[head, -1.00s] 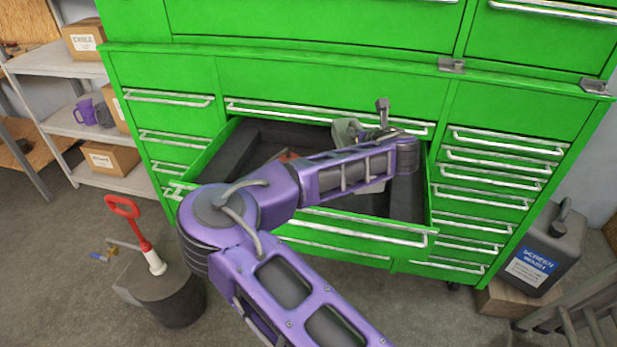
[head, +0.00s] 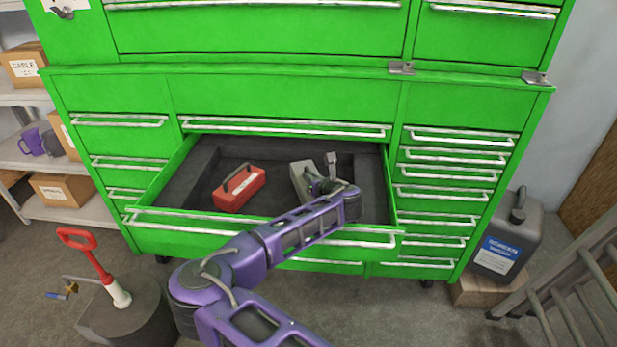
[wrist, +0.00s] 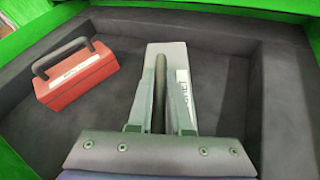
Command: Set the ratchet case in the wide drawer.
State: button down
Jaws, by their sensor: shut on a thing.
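The wide drawer (head: 172,199) is pulled open in the green cabinet, with a dark lining. My gripper (head: 315,182) is over the drawer's right half, shut on the handle of a grey case (head: 300,172), which I take for the ratchet case. In the wrist view my gripper (wrist: 159,125) has its fingers on either side of the dark handle of the grey case (wrist: 172,62).
A red case (head: 238,188) with a black handle lies in the drawer's left half, apart from the grey case; it also shows in the wrist view (wrist: 76,80). Bare drawer floor (wrist: 218,85) lies right of the grey case. A cabinet ledge (head: 290,75) overhangs behind.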

jog(key=shift+x, duration=1.1)
jog(key=shift+f, duration=0.1)
jog(key=shift+f, duration=0.1)
jog(key=c, duration=0.8)
grip_release()
jog(key=shift+c, duration=0.2)
jog(key=shift+s, duration=0.1)
jog(key=v, duration=1.2)
jog(key=shift+p, duration=0.3)
